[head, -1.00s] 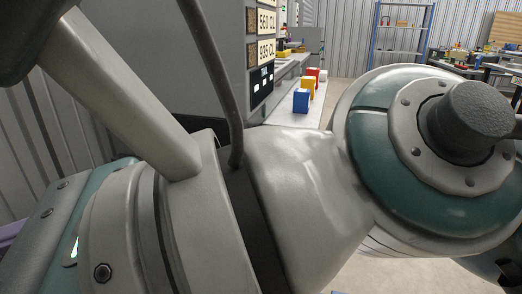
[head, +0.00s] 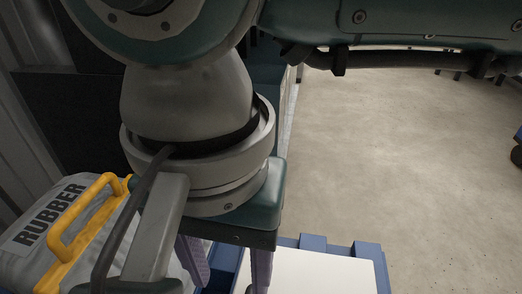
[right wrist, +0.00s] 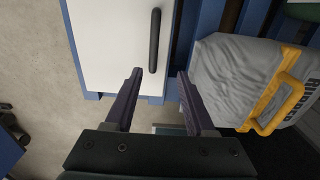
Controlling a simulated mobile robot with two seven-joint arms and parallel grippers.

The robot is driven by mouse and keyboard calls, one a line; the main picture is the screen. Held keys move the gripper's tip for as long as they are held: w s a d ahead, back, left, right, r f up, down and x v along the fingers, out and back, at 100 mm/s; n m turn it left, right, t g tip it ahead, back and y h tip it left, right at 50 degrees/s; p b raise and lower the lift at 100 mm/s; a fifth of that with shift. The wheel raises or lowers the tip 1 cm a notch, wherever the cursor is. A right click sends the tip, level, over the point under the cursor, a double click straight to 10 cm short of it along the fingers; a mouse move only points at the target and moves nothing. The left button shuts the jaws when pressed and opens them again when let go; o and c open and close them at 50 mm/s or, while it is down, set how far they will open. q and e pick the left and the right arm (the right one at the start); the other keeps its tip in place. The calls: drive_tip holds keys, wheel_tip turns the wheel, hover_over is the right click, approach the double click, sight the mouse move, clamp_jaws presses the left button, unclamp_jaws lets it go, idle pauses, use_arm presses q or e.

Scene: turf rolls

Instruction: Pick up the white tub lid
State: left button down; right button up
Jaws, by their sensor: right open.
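The white tub lid (right wrist: 108,45) is a flat white panel with a black bar handle (right wrist: 154,40) near its edge in the right wrist view. In the head view part of the lid (head: 312,274) shows at the bottom, cut off by the frame edge. My right gripper (right wrist: 159,75) is open and empty, its two purple fingers pointing toward the lid's handle end. The handle lies just beyond the gap between the fingertips, apart from them. In the head view the right gripper (head: 228,268) hangs beside the lid's left edge, and the handle is hidden. My left gripper is out of view.
A grey bag (right wrist: 235,75) with a yellow handle and the label RUBBER lies beside the lid; it also shows in the head view (head: 70,230). Blue framing (head: 367,250) borders the lid. Open concrete floor (head: 400,140) lies beyond.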

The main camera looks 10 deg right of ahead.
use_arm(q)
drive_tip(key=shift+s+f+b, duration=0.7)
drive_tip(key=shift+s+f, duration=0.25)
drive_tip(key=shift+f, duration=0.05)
use_arm(e)
drive_tip(key=f, duration=0.1)
drive_tip(key=s+f, duration=0.1)
drive_tip(key=f, duration=0.2)
drive_tip(key=shift+s+f, duration=0.1)
drive_tip(key=shift+s, duration=0.15)
use_arm(q)
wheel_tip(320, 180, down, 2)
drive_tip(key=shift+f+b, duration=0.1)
drive_tip(key=shift+b, duration=1)
use_arm(e)
drive_tip(key=f, duration=0.5)
drive_tip(key=shift+s+d+f, duration=0.3)
drive_tip(key=shift+s+f, duration=0.05)
drive_tip(key=shift+f, duration=0.05)
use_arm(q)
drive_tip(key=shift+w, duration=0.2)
use_arm(e)
drive_tip(key=shift+w+r, duration=0.1)
drive_tip(key=shift+c, duration=0.5)
clamp_jaws()
